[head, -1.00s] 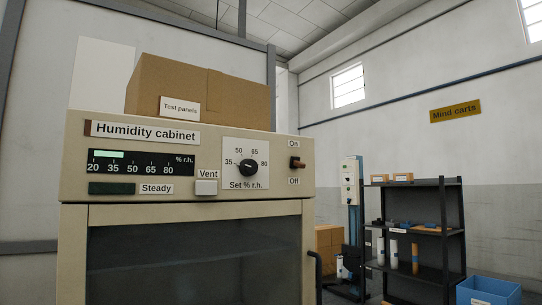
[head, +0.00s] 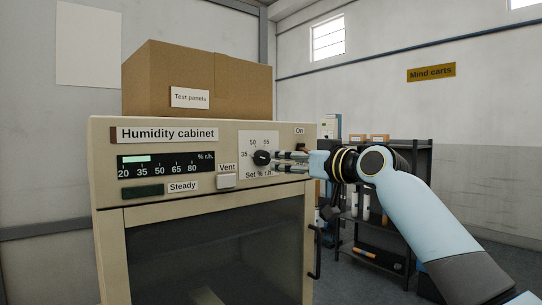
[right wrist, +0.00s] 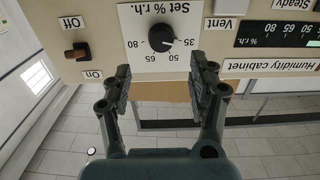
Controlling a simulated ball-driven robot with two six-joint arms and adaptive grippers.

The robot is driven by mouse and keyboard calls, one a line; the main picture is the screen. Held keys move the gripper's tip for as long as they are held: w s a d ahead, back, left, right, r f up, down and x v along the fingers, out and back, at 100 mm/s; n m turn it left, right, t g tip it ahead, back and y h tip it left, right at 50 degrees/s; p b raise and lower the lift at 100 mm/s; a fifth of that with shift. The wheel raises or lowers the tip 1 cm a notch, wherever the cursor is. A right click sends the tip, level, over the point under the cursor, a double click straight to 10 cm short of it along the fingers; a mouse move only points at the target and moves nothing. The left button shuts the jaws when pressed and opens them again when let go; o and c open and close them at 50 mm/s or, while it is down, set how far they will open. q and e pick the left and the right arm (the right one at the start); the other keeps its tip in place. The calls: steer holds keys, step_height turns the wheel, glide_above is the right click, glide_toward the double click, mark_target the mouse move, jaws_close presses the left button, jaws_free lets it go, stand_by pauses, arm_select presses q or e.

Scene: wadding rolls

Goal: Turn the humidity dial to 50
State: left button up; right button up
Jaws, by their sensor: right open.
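The humidity dial (head: 262,157) is a black round knob on a white plate marked 35, 50, 65 and 80, on the front of the humidity cabinet (head: 105,165). In the right wrist view the dial (right wrist: 162,38) appears upside down, and its pale mark seems to point toward 35. My right gripper (head: 278,161) comes in from the right, close to the dial. In the right wrist view its two fingers (right wrist: 165,78) are spread apart with nothing between them; whether they touch the dial I cannot tell. My left gripper is out of view.
A readout (head: 160,163) shows a pale green bar near 20 to 35. A Vent button (head: 226,181) and the On/Off switch (right wrist: 77,51) flank the dial. A cardboard box (head: 165,75) sits on the cabinet. A dark shelf (head: 415,165) stands behind my arm.

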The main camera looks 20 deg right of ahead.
mark_target(267, 157)
steer(key=p+x, duration=0.1)
steer(key=x, duration=0.5)
steer(key=shift+w+a, duration=0.2)
steer(key=shift+w, duration=0.15)
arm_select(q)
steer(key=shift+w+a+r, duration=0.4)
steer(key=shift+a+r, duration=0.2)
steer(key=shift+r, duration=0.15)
arm_select(e)
steer(key=shift+x, duration=0.75)
steer(key=shift+c, duration=0.2)
steer(key=c, duration=1.1)
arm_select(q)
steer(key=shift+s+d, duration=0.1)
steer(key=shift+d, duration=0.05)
arm_select(e)
steer(key=shift+m, duration=0.3)
steer(key=m+p, duration=0.1)
steer(key=m, duration=0.2)
steer(key=shift+m, duration=0.4)
arm_select(q)
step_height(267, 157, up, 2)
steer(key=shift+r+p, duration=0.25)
steer(key=shift+p, duration=0.6)
arm_select(e)
steer(key=m, duration=0.5)
steer(key=shift+d+f, duration=0.1)
steer(key=shift+d, duration=0.05)
steer(key=shift+m, duration=0.3)
